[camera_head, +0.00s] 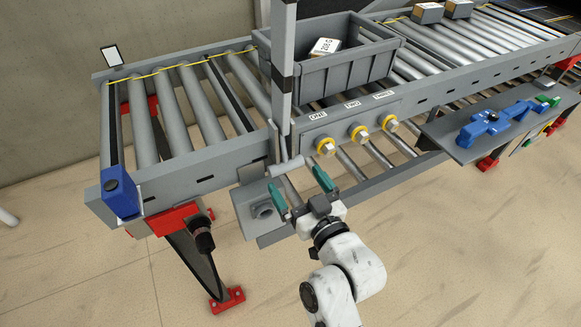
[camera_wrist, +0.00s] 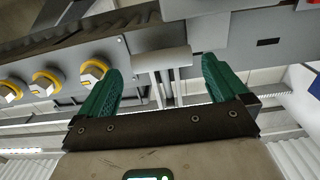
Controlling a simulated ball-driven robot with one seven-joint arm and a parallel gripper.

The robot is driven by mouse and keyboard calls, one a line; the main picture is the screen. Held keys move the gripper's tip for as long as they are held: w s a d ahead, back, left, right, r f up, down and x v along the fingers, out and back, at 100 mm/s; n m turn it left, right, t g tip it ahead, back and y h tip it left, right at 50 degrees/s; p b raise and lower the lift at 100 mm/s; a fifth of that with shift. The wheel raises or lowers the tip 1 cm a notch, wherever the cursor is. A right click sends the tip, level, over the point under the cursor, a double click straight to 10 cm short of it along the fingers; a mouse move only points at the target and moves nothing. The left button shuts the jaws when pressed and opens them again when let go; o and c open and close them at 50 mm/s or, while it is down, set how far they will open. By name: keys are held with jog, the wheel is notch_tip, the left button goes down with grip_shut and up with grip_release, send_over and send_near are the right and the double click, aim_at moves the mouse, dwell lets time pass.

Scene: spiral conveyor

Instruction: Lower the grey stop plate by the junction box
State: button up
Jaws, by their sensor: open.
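A tall, narrow grey plate (camera_head: 283,85) with a dark strip stands upright at the conveyor's near side, beside the grey panel (camera_head: 310,133) with labels ONE, TWO, THREE and yellow-ringed knobs. I take it for the stop plate. A short grey horizontal bar (camera_head: 287,166) shows at its lower end. My gripper (camera_head: 297,181) is open, its green fingers pointing at the bar. In the wrist view my gripper (camera_wrist: 163,68) has the bar (camera_wrist: 160,62) across the gap, just beyond or between the fingertips; contact cannot be told. Nothing is clearly held.
A grey crate (camera_head: 330,73) with a labelled box (camera_head: 325,47) sits on the rollers. A blue device (camera_head: 120,193) is at the left end. A side shelf (camera_head: 465,145) holds a blue tool (camera_head: 490,127).

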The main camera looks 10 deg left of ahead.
aim_at(289, 170)
jog(key=shift+x, duration=2.05)
jog(key=c, duration=1.3)
jog(key=shift+p, duration=0.4)
jog(key=shift+s+r+p, duration=0.1)
jog(key=shift+r+p, duration=0.05)
jog(key=shift+p, duration=0.15)
